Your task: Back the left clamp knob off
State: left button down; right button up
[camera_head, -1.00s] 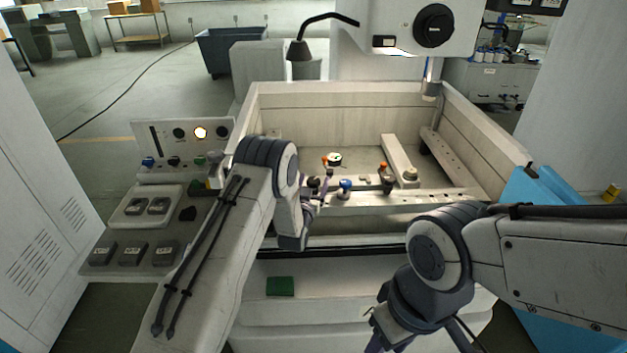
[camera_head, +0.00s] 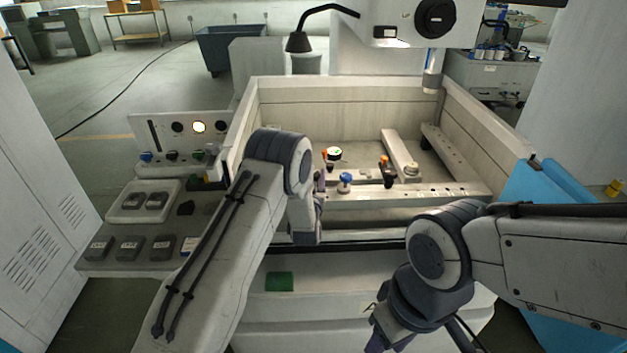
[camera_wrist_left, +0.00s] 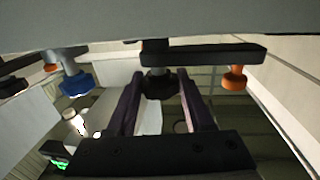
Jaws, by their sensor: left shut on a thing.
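My left gripper (camera_head: 320,182) is at the left end of the front rail inside the machine tank, partly hidden by its own arm. In the left wrist view, its two purple fingers (camera_wrist_left: 161,100) are shut on a black knob (camera_wrist_left: 160,84) under a dark clamp bar (camera_wrist_left: 205,55). An orange tip (camera_wrist_left: 235,78) is at the other end of that bar. The head view shows the left clamp's orange tip (camera_head: 325,154), but I cannot make out the gripped knob there. My right gripper (camera_head: 374,342) is low at the bottom edge, partly cut off; its jaw opening is unclear.
A blue knob (camera_head: 345,180) stands just right of my left gripper. The right clamp (camera_head: 387,172) is farther right. Tank walls (camera_head: 330,100) enclose the area. A control panel (camera_head: 180,138) stands left.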

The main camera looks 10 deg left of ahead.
pick_arm(q)
jog(key=n+g+y+b, duration=0.1)
jog(key=y+b, duration=0.1)
jog(key=n+g+y+b, duration=0.1)
jog(key=n+y+b, duration=0.1)
jog(key=y, duration=0.1)
jog(key=n+y+b, duration=0.2)
jog(key=shift+d+f+g+y, duration=0.2)
jog(key=shift+f+g+y, duration=0.05)
jog(key=shift+g+y, duration=0.15)
jog(key=n+g+y+b, duration=0.4)
jog(key=g+y, duration=0.1)
jog(key=shift+a+r+n, duration=0.1)
jog(key=shift+n, duration=0.3)
jog(key=shift+r+n+g+y+b, duration=0.15)
jog(key=shift+n+g+y+b, duration=0.25)
jog(key=shift+n+g+b, duration=0.15)
jog(key=shift+g, duration=0.25)
jog(key=shift+a+r, duration=0.1)
jog(key=shift+c, duration=1.4)
grip_release()
